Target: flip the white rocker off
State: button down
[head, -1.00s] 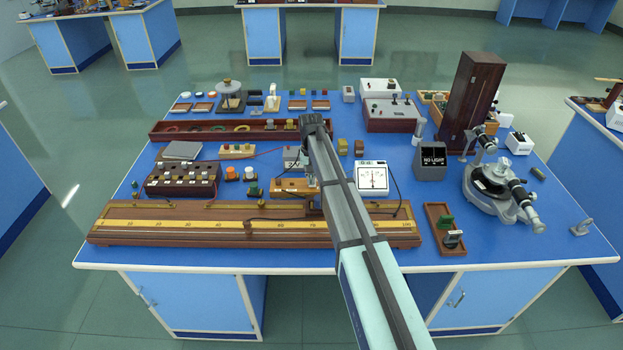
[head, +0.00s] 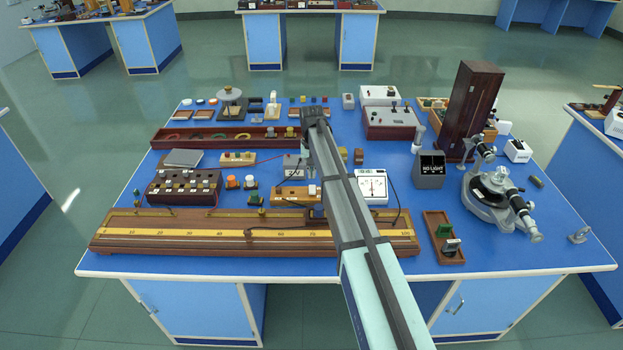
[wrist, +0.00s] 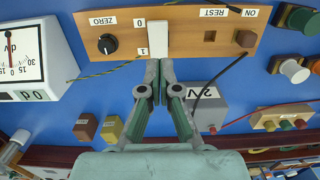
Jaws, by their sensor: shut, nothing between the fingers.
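The white rocker (wrist: 157,37) sits on a wooden switch board (wrist: 205,28) in the wrist view, with a "0" label by its upper end and a "1" label by its lower end. Which side is pressed down I cannot tell. The rocker also shows small in the head view (head: 312,190), beside my arm. My gripper (wrist: 160,66) is shut and empty, its fingertips close to the rocker's lower "1" end. Whether they touch it I cannot tell. In the head view my arm mostly hides the gripper.
On the board are a black ZERO knob (wrist: 108,44) and a brown button (wrist: 245,38). A white dial meter (wrist: 30,55) stands at left. A grey 2V box (wrist: 207,112) lies near the fingers. Dark wires cross by the board. Small brown and yellow blocks (wrist: 110,128) stand nearby.

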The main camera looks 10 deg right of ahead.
notch_tip(320, 180, up, 9)
jog(key=w+b, duration=0.1)
jog(key=b, duration=0.1)
jog(key=shift+f, duration=0.15)
jog(key=shift+d+b, duration=0.15)
jog(key=shift+b, duration=0.15)
